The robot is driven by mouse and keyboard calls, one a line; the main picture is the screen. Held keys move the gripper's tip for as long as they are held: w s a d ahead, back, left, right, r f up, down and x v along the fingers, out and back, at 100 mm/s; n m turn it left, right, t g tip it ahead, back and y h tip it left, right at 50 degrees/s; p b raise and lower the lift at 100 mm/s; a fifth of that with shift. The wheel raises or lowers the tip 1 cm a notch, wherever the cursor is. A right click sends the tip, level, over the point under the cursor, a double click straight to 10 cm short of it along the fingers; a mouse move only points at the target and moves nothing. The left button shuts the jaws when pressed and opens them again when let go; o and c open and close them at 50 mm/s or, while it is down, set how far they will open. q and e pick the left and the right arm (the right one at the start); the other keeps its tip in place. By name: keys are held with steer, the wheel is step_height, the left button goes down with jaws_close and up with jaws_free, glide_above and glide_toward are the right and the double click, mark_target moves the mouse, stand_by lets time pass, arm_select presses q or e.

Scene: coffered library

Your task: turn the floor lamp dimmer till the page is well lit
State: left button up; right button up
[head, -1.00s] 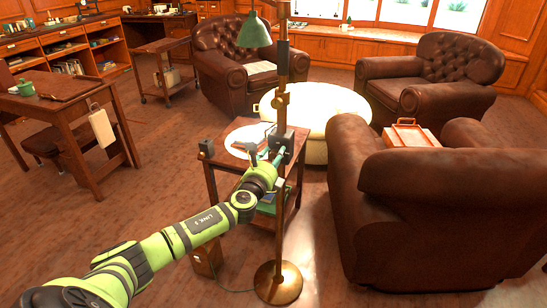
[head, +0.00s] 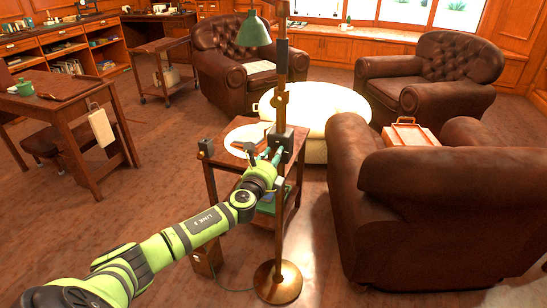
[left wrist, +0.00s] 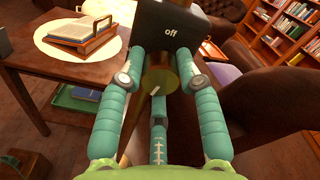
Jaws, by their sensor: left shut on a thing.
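The floor lamp has a green shade (head: 257,33), a brass pole (head: 281,225) and a round base (head: 278,283). Its dark dimmer box (head: 297,143) sits on the pole and reads "off" in the left wrist view (left wrist: 168,28). A brass knob (left wrist: 160,80) with a white mark projects below the label. My left gripper (head: 268,156) is at the box. In the left wrist view its teal fingers (left wrist: 162,68) are shut on the knob from both sides. An open book (left wrist: 85,30) rests on a wooden stand in a bright pool of light. My right gripper is out of view.
The side table (head: 222,165) stands behind the pole, with a small dark box (head: 206,147) at its left corner. A brown armchair (head: 435,210) is close on the right. A cream ottoman (head: 330,115) stands behind. Open floor lies to the left.

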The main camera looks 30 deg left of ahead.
arm_select(q)
steer(key=shift+a+r+n, duration=0.25)
steer(key=shift+n, duration=0.05)
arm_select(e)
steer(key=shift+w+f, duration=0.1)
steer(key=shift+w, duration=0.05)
arm_select(q)
steer(key=shift+n, duration=0.3)
steer(key=shift+n+b, duration=0.5)
steer(key=shift+n, duration=0.2)
steer(key=n, duration=0.2)
steer(key=shift+n, duration=0.3)
steer(key=shift+n+b, duration=0.3)
steer(key=shift+n, duration=0.2)
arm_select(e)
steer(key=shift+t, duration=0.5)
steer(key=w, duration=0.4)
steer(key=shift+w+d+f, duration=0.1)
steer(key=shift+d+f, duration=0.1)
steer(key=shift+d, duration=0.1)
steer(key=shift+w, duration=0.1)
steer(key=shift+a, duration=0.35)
arm_select(q)
steer(key=o, duration=1.1)
steer(key=shift+o, duration=0.2)
steer(key=shift+f, duration=0.1)
